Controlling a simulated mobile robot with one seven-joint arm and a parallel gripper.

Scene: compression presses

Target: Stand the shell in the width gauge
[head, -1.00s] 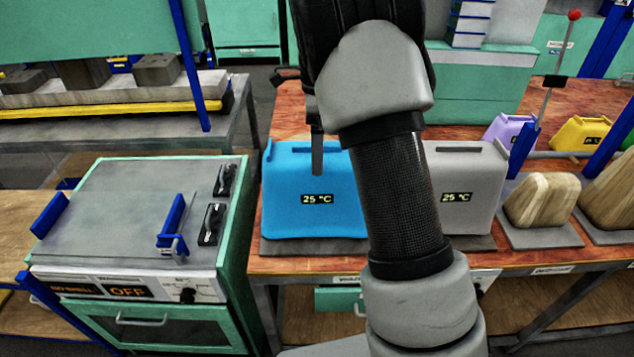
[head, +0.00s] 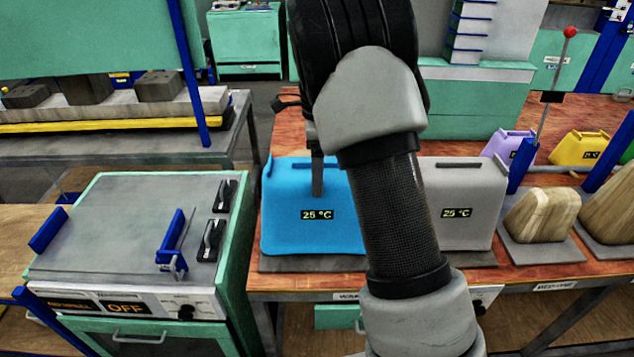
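A blue shell-like block (head: 290,225) with a 25 °C display stands upright on a dark mat, left of centre on the red-brown bench. A similar grey block (head: 462,205) with a 25 °C display stands to its right, partly behind my arm. One finger of my gripper (head: 317,175) shows in front of the blue block's upper part. The rest of my gripper is hidden by my arm, so I cannot tell its opening or contact. I cannot clearly identify the width gauge; two blue uprights (head: 171,240) stand on the grey-topped unit (head: 120,222) at left.
Two wooden forms (head: 542,214) stand on grey plates at right. Purple (head: 497,146) and yellow (head: 568,149) blocks stand behind them, near a red-knobbed lever (head: 569,33). A press bench (head: 100,118) is at back left. The unit's panel reads OFF.

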